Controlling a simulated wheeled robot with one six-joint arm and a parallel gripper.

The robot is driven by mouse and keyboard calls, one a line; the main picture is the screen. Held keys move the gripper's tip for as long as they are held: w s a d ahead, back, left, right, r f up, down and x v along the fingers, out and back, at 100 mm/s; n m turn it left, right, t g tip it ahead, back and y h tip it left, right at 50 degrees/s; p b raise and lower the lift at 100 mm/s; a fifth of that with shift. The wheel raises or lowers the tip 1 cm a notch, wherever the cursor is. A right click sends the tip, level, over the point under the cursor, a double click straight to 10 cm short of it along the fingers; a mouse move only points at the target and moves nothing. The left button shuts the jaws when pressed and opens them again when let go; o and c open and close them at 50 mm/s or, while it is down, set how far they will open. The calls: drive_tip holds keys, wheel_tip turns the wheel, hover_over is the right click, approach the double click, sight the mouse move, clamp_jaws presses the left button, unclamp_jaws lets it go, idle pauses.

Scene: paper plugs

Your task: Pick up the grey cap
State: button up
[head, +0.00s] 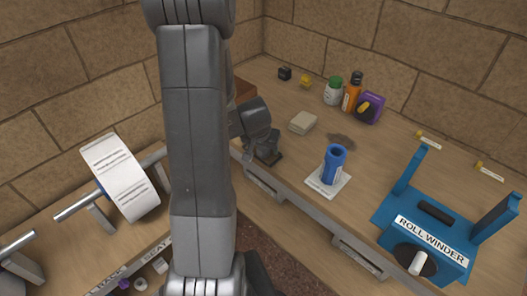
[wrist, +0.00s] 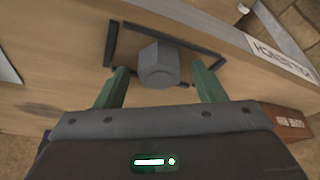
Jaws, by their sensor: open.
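In the wrist view the grey cap (wrist: 159,66) stands on the wooden bench inside a dark rectangular outline (wrist: 180,27). My gripper (wrist: 163,84) is open, its two green fingers spread to the left and right of the cap's near side. The fingertips are close to the cap, and a gap shows on each side. In the head view my gripper (head: 266,152) is over the bench's left part, partly behind my arm, and the cap cannot be made out there.
A blue tube (head: 333,164) stands on a white card to the right. The blue roll winder (head: 425,225) is at the front right. Bottles (head: 351,92) stand at the back. A white roll (head: 119,177) sits on a rod at left. A brown box (wrist: 285,122) is right of my gripper.

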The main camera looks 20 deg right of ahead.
drive_tip(key=shift+c, duration=0.2)
drive_tip(key=c, duration=1)
drive_tip(key=shift+r, duration=0.15)
